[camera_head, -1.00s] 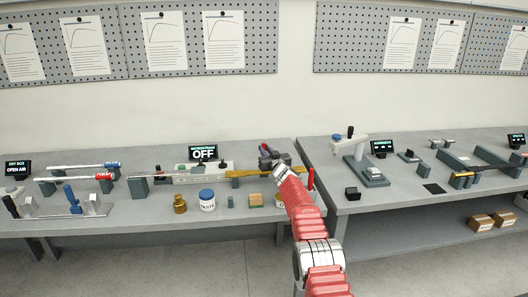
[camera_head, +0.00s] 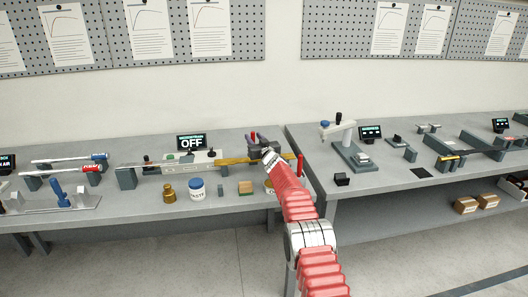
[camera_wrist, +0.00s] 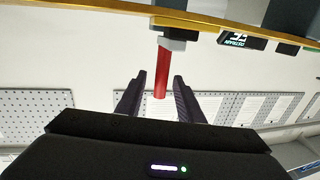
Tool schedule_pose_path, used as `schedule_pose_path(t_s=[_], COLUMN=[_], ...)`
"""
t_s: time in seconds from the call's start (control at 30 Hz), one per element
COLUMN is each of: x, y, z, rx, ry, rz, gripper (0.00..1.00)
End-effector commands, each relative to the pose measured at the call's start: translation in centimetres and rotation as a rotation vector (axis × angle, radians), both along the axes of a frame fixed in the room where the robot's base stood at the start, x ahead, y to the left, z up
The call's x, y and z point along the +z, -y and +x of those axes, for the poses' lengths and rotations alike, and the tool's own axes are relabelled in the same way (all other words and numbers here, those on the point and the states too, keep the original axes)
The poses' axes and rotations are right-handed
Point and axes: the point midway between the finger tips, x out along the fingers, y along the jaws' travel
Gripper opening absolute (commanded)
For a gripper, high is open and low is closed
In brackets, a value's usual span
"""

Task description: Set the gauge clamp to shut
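The microstrain gauge's gold bar (camera_head: 238,161) lies along the right part of the left bench. It crosses the top of the wrist view (camera_wrist: 90,15). A grey block (camera_wrist: 178,36) sits at the bar, and a red lever (camera_wrist: 161,75) sticks out from it; I take this for the gauge clamp. My gripper (camera_wrist: 158,92) is open, with the red lever between its two dark fingers and visible gaps on both sides. In the head view my gripper (camera_head: 262,143) is at the bar's right part, hiding much of the clamp. The lever's exact setting is hard to tell.
The gauge display (camera_head: 192,142) reads OFF. A red upright post (camera_head: 300,165) stands at the bench's right end. A brass weight (camera_head: 168,192), a blue-lidded paste jar (camera_head: 197,189) and a wooden block (camera_head: 245,188) stand in front. A gap separates the right bench (camera_head: 390,190).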

Motion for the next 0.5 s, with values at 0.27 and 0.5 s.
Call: schedule_pose_path(t_s=[0.27,0.5], x=[0.0,0.1], y=[0.1,0.4], z=[-0.8,-1.7], rx=[0.005,0.0], ry=[-0.002,0.0], rz=[0.0,0.001], gripper=[0.34,0.34])
